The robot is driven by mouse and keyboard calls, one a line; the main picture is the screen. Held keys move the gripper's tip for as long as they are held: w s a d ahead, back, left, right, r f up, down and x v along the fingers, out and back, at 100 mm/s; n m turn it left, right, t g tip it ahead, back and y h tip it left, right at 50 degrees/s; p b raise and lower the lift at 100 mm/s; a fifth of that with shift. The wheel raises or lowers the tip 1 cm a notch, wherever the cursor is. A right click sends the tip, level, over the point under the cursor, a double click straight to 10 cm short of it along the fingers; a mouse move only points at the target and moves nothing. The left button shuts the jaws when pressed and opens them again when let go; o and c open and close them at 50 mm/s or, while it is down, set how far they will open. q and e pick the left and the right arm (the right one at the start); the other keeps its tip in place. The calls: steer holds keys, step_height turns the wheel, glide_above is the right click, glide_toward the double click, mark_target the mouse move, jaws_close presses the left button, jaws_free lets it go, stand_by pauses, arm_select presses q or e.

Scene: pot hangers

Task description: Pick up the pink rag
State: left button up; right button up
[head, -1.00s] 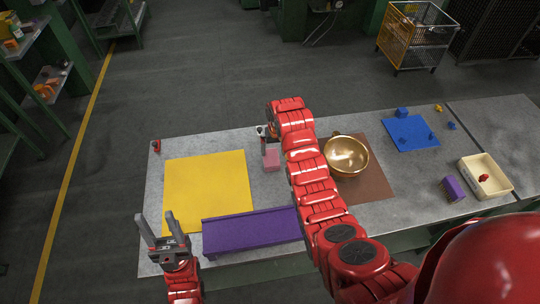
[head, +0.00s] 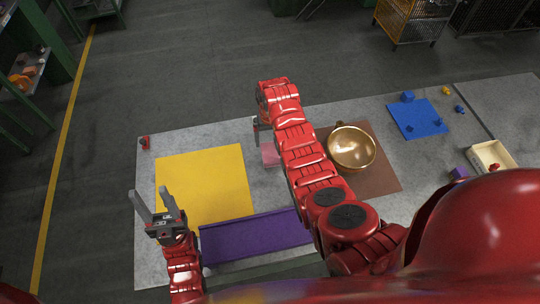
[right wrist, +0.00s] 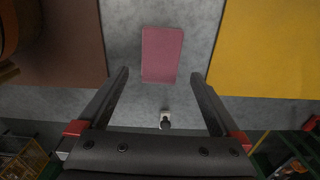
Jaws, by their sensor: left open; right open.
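The pink rag (head: 270,155) is a flat rectangle on the grey table, partly hidden by my right arm in the head view. In the right wrist view, the rag (right wrist: 162,48) lies in full sight, ahead of and partly between my open fingers. My right gripper (right wrist: 161,74) is open and empty above the table; its fingers point down towards the rag, with no contact visible. In the head view, the right gripper (head: 259,134) is partly hidden by its arm. My left gripper (head: 159,205) is open and empty, near the yellow mat's front left corner.
The yellow mat (head: 205,180) lies left of the rag. The brown mat (head: 380,178) with a gold bowl (head: 351,148) is to the right. A purple rack (head: 255,236) stands at the front. A small white and black object (right wrist: 165,119) is close to the rag.

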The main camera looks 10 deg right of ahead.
mark_target(270, 151)
step_height(270, 151, down, 3)
steer(key=shift+w+r+b, duration=0.1)
steer(key=shift+w+b, duration=0.05)
steer(key=shift+b, duration=0.25)
steer(key=shift+f, duration=0.35)
step_height(270, 151, down, 5)
steer(key=b, duration=0.3)
steer(key=shift+r, duration=0.1)
steer(key=shift+c, duration=0.4)
steer(key=shift+r, duration=0.1)
steer(key=c, duration=1.1)
steer(key=shift+c, duration=0.2)
